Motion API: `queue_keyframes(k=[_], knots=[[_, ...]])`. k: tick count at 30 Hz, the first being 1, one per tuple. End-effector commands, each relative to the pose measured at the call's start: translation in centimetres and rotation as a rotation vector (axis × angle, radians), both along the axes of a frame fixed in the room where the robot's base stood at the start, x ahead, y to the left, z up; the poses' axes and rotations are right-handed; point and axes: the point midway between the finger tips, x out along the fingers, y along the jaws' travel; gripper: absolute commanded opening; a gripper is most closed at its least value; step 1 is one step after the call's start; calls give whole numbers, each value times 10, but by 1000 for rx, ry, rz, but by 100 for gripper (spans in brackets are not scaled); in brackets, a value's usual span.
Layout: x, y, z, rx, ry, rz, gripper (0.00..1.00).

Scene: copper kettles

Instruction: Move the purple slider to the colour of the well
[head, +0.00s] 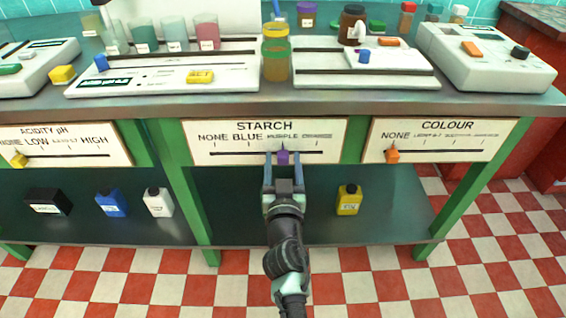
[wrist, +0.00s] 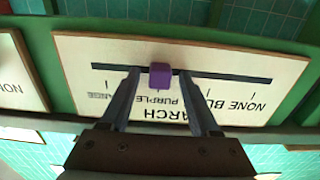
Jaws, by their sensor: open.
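The purple slider (head: 283,157) sits on the dark slot of the white STARCH panel (head: 215,147), under the word PURPLE. In the wrist view the panel appears upside down, with the purple slider (wrist: 160,77) on the slot beside PURPLE. My gripper (head: 283,170) is open in front of the panel. In the wrist view my gripper (wrist: 159,73) has one fingertip on each side of the slider, with small gaps; whether either touches is hard to tell. I cannot make out which thing is the well, or its colour.
An ACIDITY pH panel (head: 70,142) with a yellow slider (head: 18,160) is at left. A COLOUR panel (head: 450,140) with an orange slider (head: 392,156) is at right. Jars and instruments stand on the worktop (head: 300,101); bottles stand on the shelf (head: 240,222) below.

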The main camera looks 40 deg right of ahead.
Motion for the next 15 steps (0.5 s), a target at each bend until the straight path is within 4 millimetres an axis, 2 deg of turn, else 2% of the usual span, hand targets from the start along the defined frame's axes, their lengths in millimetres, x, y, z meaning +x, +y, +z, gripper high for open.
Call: queue_keyframes(k=[7,15], knots=[[-15,11,-1,0,1,1,62],[-58,39,-3,-1,3,1,62]])
